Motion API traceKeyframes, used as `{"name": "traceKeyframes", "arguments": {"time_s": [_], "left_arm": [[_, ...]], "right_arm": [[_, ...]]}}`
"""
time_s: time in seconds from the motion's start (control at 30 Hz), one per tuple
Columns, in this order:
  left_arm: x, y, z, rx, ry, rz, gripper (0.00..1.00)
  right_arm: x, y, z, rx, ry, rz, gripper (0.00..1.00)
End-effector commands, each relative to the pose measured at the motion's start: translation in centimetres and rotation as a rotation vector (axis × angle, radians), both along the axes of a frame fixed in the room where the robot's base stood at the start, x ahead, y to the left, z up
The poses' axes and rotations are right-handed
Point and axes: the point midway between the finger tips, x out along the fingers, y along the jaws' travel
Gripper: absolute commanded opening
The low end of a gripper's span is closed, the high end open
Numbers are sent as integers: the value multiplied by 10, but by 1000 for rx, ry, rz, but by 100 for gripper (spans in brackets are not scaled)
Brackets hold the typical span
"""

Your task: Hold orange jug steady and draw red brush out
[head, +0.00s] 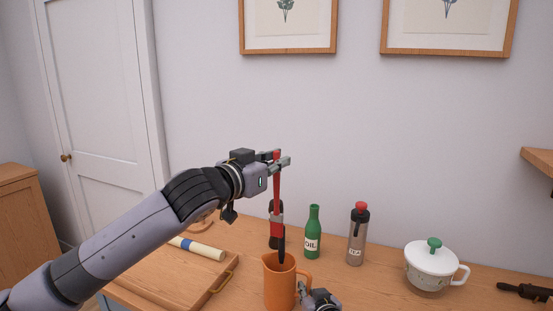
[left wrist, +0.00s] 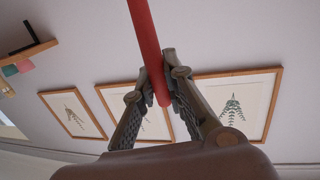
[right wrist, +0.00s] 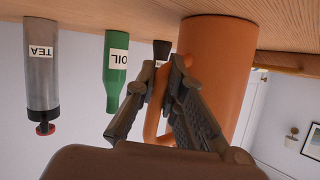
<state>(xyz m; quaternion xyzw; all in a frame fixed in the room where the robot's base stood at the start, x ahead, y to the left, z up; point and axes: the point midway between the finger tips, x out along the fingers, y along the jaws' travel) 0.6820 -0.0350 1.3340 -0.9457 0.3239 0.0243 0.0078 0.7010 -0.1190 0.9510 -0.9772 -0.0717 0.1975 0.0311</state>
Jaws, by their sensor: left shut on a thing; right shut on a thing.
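The orange jug (head: 280,285) stands upright on the table in the head view, its lower part cut off by the frame edge. My right gripper (head: 318,298) is shut on its handle (right wrist: 154,125), low at the jug's right side. The red brush (head: 277,190) hangs upright over the jug with its black end down at the jug's mouth; I cannot tell whether the tip is still inside the rim. My left gripper (head: 282,160) is shut on the upper part of the red handle, which also shows between its fingers in the left wrist view (left wrist: 150,65).
Behind the jug stand a dark bottle (head: 274,241), a green oil bottle (head: 313,232) and a grey tea flask (head: 356,240). A white lidded pot (head: 432,268) is to the right. A wooden tray (head: 165,287) and a cream roller (head: 205,250) lie left. The air above the table is free.

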Motion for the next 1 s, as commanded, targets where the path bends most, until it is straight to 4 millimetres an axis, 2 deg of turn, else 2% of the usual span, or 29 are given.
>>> {"name": "traceKeyframes", "arguments": {"time_s": [0.6, 0.97, 1.0], "left_arm": [[-61, 3, 0, -1, -1, -1, 0], [-67, 4, 1, -1, -1, 1, 0], [-67, 4, 1, -1, -1, 1, 0]], "right_arm": [[0, 0, 0, 0, 0, 0, 0], [0, 0, 0, 0, 0, 0, 0], [0, 0, 0, 0, 0, 0, 13]]}}
